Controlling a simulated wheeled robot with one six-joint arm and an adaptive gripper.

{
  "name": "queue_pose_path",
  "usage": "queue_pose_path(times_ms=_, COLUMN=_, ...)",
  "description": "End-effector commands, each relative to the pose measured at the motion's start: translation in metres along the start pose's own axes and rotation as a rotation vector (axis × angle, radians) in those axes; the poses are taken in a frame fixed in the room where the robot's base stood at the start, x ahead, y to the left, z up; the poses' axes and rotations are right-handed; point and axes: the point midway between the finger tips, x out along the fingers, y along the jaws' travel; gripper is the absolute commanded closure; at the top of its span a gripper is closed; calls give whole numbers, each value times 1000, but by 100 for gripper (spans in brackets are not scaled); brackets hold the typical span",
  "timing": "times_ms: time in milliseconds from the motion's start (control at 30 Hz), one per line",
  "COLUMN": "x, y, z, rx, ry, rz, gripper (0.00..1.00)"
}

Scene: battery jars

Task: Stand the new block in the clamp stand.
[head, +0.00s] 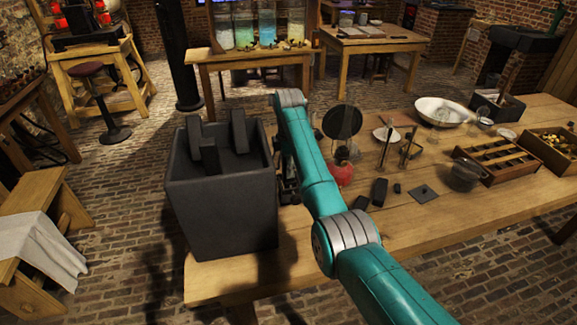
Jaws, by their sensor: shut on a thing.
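My teal arm (318,180) reaches up from the bottom right, and its far end turns down out of sight. I cannot make out my gripper; some dark parts show between the arm and the bin but are unclear. Dark blocks lean in the grey bin (222,205): a left one (195,138), a right one (238,130) and a shorter front one (209,156). Another dark block (379,191) lies on the table. Thin upright stands (408,148) rise mid-table; I cannot tell which, if any, is the clamp stand. No block is seen in a clamp.
The wooden table (440,235) has bare room at its front. A red round vessel (341,172) and a dark disc (342,121) stand right of my arm. A white bowl (443,110), a slotted wooden tray (498,158) and a box of small pieces (556,146) are farther right.

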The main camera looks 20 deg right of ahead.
Motion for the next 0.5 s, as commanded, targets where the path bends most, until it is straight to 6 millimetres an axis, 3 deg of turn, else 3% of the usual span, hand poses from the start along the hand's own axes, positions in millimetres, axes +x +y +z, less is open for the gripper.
queue_pose_path(times_ms=500, x=11, y=0, z=0, rx=0, ry=0, rz=-1, gripper=100)
